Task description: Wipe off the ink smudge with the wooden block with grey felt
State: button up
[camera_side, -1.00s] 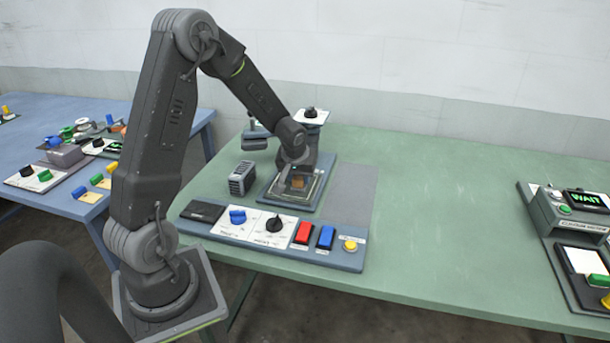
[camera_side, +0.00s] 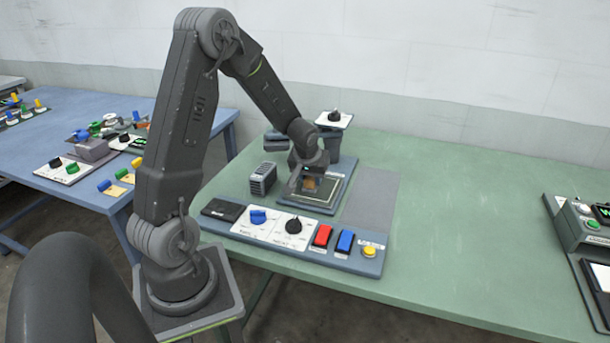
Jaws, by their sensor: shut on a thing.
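My gripper (camera_side: 309,180) points down and is shut on a small wooden block (camera_side: 310,184), which shows orange-brown between the fingers. The block is low over the light plate (camera_side: 325,197) of the grey press bed (camera_side: 337,187) on the green table. Whether the block touches the plate is hard to tell. The grey felt on its underside is hidden. I cannot make out the ink smudge; the gripper and block cover part of the plate.
In front of the bed stands a control panel (camera_side: 373,266) with a blue knob (camera_side: 258,216), black knob (camera_side: 294,226), red switch (camera_side: 322,236), blue switch (camera_side: 345,241) and yellow button (camera_side: 369,251). A ribbed grey box (camera_side: 263,179) stands left of the bed.

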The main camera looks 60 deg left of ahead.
jog(key=shift+w+d, duration=1.4)
jog(key=r, duration=0.2)
jog(key=shift+w+d+r, duration=0.2)
jog(key=shift+w+r, duration=0.05)
jog(key=shift+r, duration=2.85)
